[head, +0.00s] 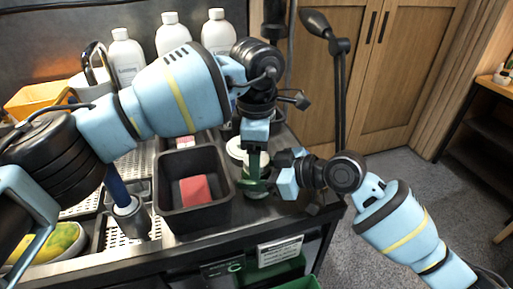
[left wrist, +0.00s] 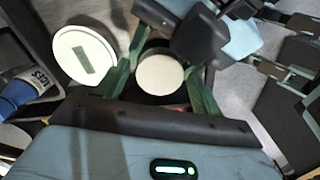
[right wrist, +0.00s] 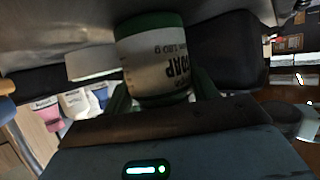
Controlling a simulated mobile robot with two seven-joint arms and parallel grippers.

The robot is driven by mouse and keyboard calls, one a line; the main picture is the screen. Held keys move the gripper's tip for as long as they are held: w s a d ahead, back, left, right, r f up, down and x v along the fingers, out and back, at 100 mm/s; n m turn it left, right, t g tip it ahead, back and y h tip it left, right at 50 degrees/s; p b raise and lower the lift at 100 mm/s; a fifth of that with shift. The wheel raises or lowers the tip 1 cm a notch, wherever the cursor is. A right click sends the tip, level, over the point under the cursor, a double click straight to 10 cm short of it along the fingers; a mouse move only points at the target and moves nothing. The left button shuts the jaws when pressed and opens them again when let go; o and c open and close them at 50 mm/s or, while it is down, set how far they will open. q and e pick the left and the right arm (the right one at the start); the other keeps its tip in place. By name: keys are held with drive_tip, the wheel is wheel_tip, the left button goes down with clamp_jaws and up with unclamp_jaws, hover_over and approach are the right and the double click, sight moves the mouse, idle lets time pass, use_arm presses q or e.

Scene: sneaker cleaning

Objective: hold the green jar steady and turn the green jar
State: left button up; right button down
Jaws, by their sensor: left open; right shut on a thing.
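The green jar shows in the right wrist view (right wrist: 158,62) with a green band and a white label, its lettering upside down. My right gripper (head: 262,182) comes in from the right and is shut on the jar's side. My left gripper (head: 256,160) points down from above. In the left wrist view, its green fingers are open and stand on either side of the jar's round white top (left wrist: 159,75). Whether they touch it cannot be told. In the head view the grippers hide most of the jar.
A white round-topped container (left wrist: 84,54) with a dark label stands close beside the jar. A black bin (head: 170,219) holds a red block (head: 195,190). A metal cup (head: 130,217) stands left of it. White bottles (head: 218,33) line the back. The counter's right edge is near.

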use_arm(q)
drive_tip(key=c, duration=1)
drive_tip(key=shift+n, duration=1.7)
drive_tip(key=o, duration=1.1)
drive_tip(key=shift+c, duration=0.2)
drive_tip(key=shift+r, duration=0.15)
drive_tip(key=shift+r, duration=2.1)
drive_tip(key=shift+c, duration=0.3)
